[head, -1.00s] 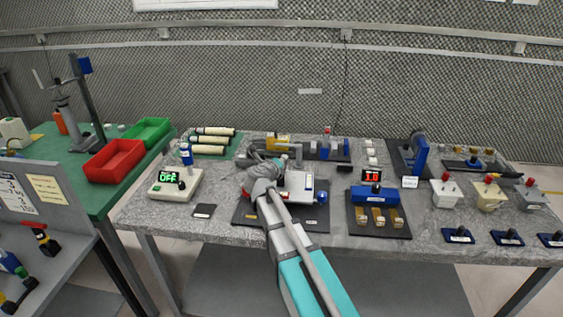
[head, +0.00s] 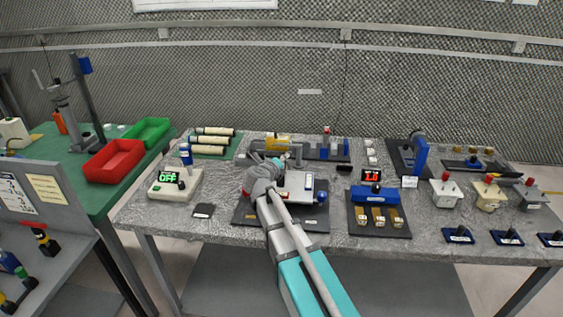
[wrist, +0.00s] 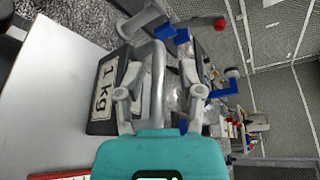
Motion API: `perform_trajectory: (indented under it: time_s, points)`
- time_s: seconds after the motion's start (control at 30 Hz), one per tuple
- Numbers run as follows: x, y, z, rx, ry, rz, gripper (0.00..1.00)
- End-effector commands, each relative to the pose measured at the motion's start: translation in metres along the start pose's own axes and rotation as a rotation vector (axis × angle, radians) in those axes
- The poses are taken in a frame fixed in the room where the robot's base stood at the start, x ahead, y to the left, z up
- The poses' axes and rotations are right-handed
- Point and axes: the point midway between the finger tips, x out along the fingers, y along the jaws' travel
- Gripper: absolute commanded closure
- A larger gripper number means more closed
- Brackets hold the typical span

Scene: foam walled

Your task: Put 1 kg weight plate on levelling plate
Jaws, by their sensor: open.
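The 1 kg weight plate (wrist: 103,95) shows in the wrist view as a dark block with a white "1 kg" label, beside and partly behind my left finger. My gripper (wrist: 158,78) is open close to it, and a grey bar runs between the fingers. A smooth pale surface (wrist: 45,85), apparently the levelling plate, fills the left of that view and borders the weight. In the head view the white levelling plate (head: 299,184) sits on a dark base (head: 248,215), and my gripper (head: 278,163) is at its left rear. My arm hides the weight there; its exact support is unclear.
A box with an "OFF" display (head: 174,186) stands left on the grey bench. A blue fixture with brass pieces (head: 376,197) is close on the right. A blue ball (head: 321,197) is at the levelling plate's right edge.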

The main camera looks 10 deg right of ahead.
Motion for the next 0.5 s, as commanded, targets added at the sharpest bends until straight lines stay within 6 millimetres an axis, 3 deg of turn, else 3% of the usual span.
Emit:
perform_trajectory:
  time_s: [0.27, 0.5]
  points:
    - [-0.009, -0.002, 0.001, 0.000, -0.001, 0.001, 0.49]
    - [-0.040, -0.003, 0.001, -0.001, -0.002, 0.001, 0.49]
